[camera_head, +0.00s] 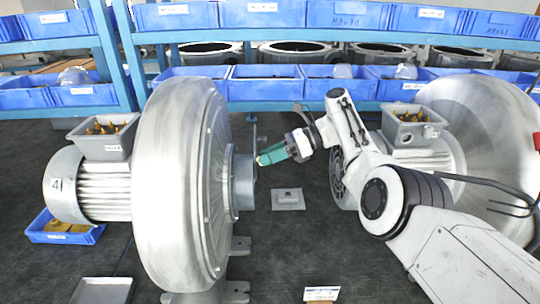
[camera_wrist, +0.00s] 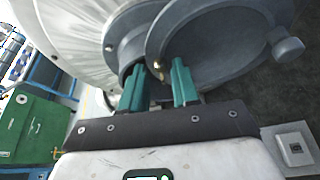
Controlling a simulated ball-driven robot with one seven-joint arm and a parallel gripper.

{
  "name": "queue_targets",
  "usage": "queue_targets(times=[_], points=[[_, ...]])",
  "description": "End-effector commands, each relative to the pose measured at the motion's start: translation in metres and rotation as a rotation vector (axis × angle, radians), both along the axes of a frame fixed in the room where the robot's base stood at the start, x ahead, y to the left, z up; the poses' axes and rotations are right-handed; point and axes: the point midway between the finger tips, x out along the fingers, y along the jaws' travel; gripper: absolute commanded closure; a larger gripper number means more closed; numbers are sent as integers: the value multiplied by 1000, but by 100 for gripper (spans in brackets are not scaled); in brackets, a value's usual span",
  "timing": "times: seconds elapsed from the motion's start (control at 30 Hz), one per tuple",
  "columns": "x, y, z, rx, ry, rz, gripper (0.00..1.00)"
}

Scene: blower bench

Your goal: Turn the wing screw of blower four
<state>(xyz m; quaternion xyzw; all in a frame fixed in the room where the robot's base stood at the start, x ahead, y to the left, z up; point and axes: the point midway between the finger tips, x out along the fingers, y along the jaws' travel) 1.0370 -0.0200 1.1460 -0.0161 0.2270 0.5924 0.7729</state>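Blower four (camera_head: 180,185), a big pale metal blower with a "4" on its motor, stands at the left in the head view. Its round grey outlet flange (camera_head: 243,182) faces right; the flange also fills the top of the wrist view (camera_wrist: 225,50). A small brass-coloured piece (camera_wrist: 158,67), seemingly the wing screw, shows at the flange between my fingertips. My gripper (camera_head: 262,159) has green fingers and reaches the flange from the right. In the wrist view my gripper (camera_wrist: 159,72) is open, one finger on each side of the brass piece; contact cannot be told.
A second blower (camera_head: 480,130) stands at the right behind my arm. Blue bins (camera_head: 265,83) line the shelves behind. A small grey box (camera_head: 288,198) and a label card (camera_head: 321,294) lie on the dark bench. The bench between the blowers is mostly clear.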

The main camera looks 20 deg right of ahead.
Motion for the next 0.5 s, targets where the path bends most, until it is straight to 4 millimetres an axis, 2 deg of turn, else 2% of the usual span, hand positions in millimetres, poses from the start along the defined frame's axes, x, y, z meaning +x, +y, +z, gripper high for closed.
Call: queue_targets(times=[0.17, 0.5], points=[[-1, -8, 2, 0, -2, -3, 70], [-11, -54, 19, 1, 0, 0, 70]])
